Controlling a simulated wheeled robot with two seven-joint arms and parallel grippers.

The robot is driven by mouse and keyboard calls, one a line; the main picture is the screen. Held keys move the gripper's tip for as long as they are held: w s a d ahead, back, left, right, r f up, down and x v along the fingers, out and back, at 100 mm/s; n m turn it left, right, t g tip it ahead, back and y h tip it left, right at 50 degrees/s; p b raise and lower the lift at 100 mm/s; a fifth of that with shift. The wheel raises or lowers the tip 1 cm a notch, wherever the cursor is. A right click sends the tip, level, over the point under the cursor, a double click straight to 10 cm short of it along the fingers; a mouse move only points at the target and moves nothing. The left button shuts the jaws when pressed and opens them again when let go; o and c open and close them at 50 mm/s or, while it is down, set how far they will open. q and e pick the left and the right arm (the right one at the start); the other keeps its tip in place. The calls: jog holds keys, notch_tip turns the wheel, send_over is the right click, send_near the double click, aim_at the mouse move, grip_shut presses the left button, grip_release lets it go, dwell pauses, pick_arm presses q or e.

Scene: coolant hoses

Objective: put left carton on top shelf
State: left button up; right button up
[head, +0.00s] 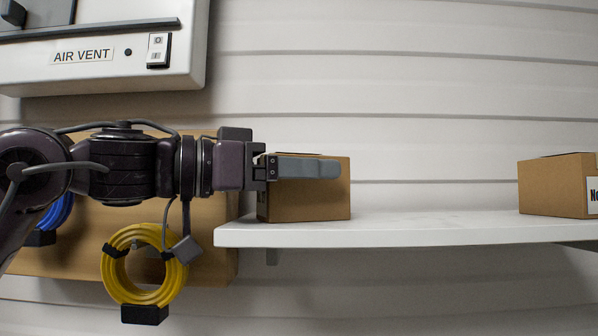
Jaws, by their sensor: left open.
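A brown carton (305,205) stands upright at the left end of a white shelf (400,232). My left gripper (310,168) reaches in from the left, and its finger lies across the upper front of this carton. The gripper is open; the far finger is hidden, so I cannot tell whether it touches the carton. A second brown carton (552,187) with a partly visible label stands at the right of the same shelf. My right gripper is not in view.
A yellow hose coil (112,275) hangs on a brown board (215,255) below my left arm. A blue coil (58,214) is partly hidden behind the arm. An air vent unit (110,75) is on the wall above. The shelf is clear between the two cartons.

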pick_arm(q)
jog(key=b+v, duration=0.2)
jog(key=v, duration=0.1)
jog(key=shift+a+f+b, duration=0.2)
jog(key=shift+a+b, duration=0.1)
jog(key=shift+b, duration=0.05)
jog(key=b+v, duration=0.2)
jog(key=v, duration=0.6)
jog(key=shift+r+b, duration=0.25)
jog(key=shift+b, duration=0.05)
jog(key=shift+s+a, duration=0.15)
